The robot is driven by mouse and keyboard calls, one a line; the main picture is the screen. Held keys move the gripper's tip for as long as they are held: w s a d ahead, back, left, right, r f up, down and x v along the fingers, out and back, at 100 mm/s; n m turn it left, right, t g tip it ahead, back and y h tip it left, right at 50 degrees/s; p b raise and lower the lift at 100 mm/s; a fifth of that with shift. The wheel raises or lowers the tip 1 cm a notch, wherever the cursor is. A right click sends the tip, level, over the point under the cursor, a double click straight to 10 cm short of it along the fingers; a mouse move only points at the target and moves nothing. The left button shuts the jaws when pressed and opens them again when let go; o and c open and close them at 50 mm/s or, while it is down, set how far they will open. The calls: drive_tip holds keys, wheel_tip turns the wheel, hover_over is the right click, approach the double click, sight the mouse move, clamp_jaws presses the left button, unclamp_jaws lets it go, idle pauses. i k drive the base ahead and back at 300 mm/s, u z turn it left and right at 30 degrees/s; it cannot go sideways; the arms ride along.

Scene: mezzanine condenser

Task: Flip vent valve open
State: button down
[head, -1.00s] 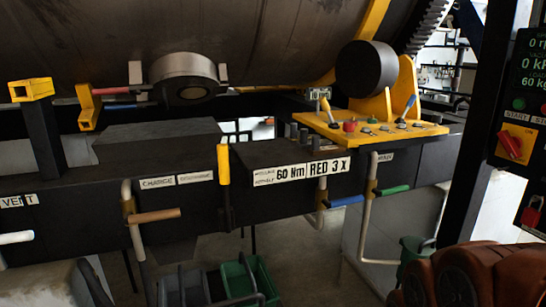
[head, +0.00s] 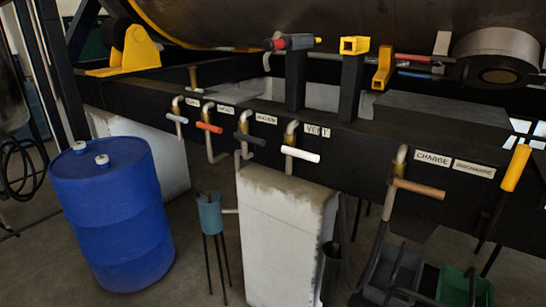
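The vent valve has a white lever handle (head: 300,154) on a brass-and-pipe body (head: 291,132), mounted on the front of the black beam. The label beside it, upper right, reads "VENT" (head: 317,130). The white handle sticks out to the right, sloping slightly down. A white concrete pier (head: 282,230) stands below it. My gripper is not in view, so its state does not show.
Valves with an orange handle (head: 209,127) and a dark handle (head: 249,139) sit to the left; a tan handle (head: 418,188) by "CHARGE" is to the right. A blue drum (head: 112,212), a small tank on legs (head: 209,214) and crates (head: 465,288) stand on the floor.

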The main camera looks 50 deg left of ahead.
sight(285, 148)
drive_tip(key=u, duration=1.85)
drive_tip(key=i, duration=0.9)
drive_tip(key=u, duration=0.5)
